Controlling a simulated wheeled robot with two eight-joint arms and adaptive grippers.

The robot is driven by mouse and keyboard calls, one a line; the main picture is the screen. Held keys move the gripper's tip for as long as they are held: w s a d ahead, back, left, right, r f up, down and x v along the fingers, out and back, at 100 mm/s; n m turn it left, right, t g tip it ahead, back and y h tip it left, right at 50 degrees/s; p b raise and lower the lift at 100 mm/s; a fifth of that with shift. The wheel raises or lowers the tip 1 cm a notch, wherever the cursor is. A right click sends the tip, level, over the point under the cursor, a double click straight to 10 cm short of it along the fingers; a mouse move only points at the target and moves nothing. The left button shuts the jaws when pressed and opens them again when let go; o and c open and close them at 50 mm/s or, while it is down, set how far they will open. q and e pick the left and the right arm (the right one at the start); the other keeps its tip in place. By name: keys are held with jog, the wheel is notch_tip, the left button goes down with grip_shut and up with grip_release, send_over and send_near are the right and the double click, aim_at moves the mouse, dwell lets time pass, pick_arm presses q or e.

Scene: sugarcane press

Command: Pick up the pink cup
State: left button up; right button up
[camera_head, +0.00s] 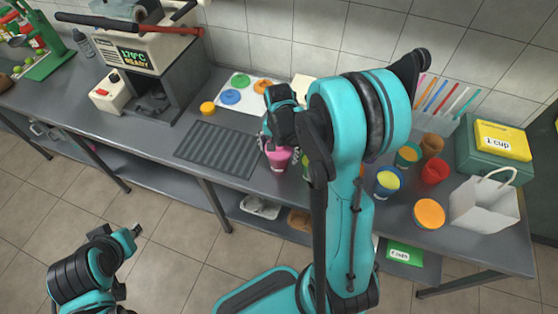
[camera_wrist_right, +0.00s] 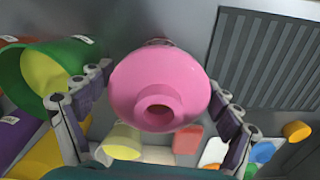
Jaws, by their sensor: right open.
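The pink cup (camera_head: 279,158) stands on the grey counter near its front edge, right of the ridged mat. My right gripper (camera_head: 281,147) is at the cup, its fingers on either side. In the right wrist view the pink cup (camera_wrist_right: 160,85) sits between the spread fingers of the open right gripper (camera_wrist_right: 163,80). Small gaps seem to show beside the cup; contact is hard to judge. My arm hides part of the counter behind. My left gripper (camera_head: 136,231) is low at the left, away from the counter; its jaw state is unclear.
A ridged dark mat (camera_head: 216,147) lies left of the cup. A green cup (camera_wrist_right: 62,68) is close by in the wrist view. More coloured cups, a white bag (camera_head: 484,205) and a green box (camera_head: 487,165) stand right. A press machine (camera_head: 150,70) stands left.

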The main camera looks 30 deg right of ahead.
jog(key=shift+r, duration=0.1)
jog(key=c, duration=1.5)
